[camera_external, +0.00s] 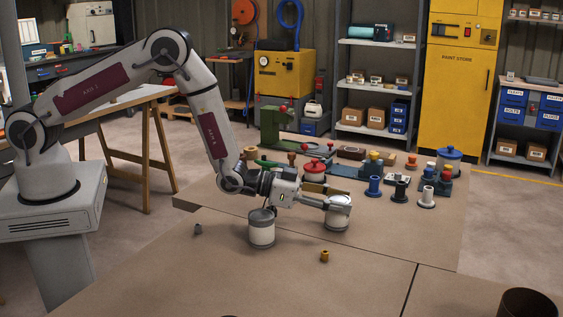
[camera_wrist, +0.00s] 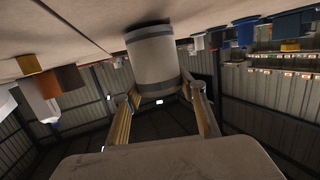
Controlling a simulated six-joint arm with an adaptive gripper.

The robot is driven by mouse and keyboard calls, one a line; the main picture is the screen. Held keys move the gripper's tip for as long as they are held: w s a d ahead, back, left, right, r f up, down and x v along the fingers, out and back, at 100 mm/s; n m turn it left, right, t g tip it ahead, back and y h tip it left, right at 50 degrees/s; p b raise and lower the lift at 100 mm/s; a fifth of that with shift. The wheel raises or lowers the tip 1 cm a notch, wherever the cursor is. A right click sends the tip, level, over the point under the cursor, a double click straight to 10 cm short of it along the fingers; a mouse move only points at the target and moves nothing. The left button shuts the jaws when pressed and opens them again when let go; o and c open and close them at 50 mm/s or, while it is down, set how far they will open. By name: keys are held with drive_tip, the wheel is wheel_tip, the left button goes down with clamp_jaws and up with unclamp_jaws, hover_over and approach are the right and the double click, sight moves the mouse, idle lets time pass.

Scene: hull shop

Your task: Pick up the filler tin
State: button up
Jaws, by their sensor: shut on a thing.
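A white tin with grey bands (camera_external: 338,214) stands upright between the fingers of my gripper (camera_external: 326,198). My gripper reaches in from the left, low over the table, and is shut on this tin. In the wrist view, which is upside down, the tin (camera_wrist: 154,60) sits between the two fingertips (camera_wrist: 160,88). I cannot tell whether its base touches the table. A second, similar white tin with a grey top (camera_external: 262,229) stands on the table just in front of my wrist. I see no readable label on either tin.
A small brass fitting (camera_external: 325,256) and a grey one (camera_external: 198,229) lie on the brown table (camera_external: 230,285). Behind are a red-lidded pot (camera_external: 314,167), several coloured spools and a blue tin (camera_external: 448,161). A dark round container (camera_external: 527,303) is front right. The front middle is mostly clear.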

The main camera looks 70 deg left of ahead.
sight(339, 199)
drive_tip(key=shift+r, duration=4.8)
